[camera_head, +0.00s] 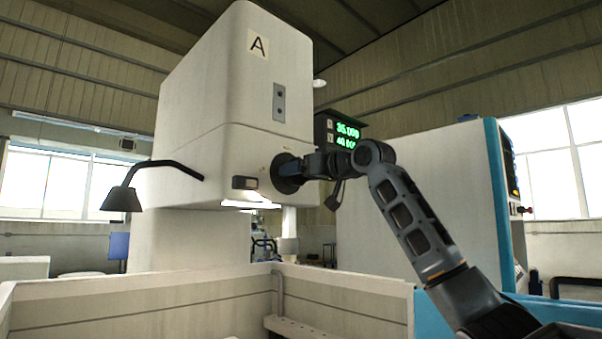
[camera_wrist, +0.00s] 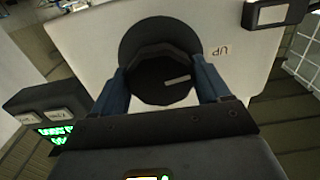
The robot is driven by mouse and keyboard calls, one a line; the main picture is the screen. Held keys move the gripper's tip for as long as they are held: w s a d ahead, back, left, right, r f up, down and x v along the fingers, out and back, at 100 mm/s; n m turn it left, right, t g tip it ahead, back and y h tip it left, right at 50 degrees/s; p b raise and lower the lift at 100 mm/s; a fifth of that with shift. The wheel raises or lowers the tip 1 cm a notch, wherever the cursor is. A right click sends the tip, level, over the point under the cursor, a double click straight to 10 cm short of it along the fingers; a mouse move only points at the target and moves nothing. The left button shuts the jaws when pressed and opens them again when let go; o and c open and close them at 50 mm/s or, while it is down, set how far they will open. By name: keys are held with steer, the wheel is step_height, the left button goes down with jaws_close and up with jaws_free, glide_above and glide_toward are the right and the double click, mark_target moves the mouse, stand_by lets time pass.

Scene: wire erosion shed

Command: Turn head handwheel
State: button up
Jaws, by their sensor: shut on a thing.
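The head handwheel (camera_head: 287,172) is a dark round wheel on the right side of the white machine head (camera_head: 215,90), which carries an "A" label. My gripper (camera_head: 303,170) reaches it from the right. In the wrist view the dark handwheel (camera_wrist: 160,45) fills the space between the two blue fingers of my gripper (camera_wrist: 162,85). The fingers are shut on its hub, one on each side. A small light mark shows on the hub face. A label next to the wheel reads "UP", seen upside down. Much of the wheel is hidden behind my gripper in the head view.
A readout (camera_head: 342,132) with green digits, 35.000 and 40.000, stands just behind my wrist. A black lamp (camera_head: 124,198) sticks out at left. A pale tank wall (camera_head: 140,300) runs across the front. A white and blue cabinet (camera_head: 440,180) stands at right behind my arm.

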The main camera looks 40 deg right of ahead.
steer(key=shift+m+p, duration=0.8)
steer(key=shift+m, duration=0.2)
steer(key=o, duration=1)
steer(key=shift+o, duration=0.2)
steer(key=s+b, duration=0.1)
steer(key=s, duration=0.6)
steer(key=shift+s, duration=0.4)
steer(key=shift+d, duration=0.15)
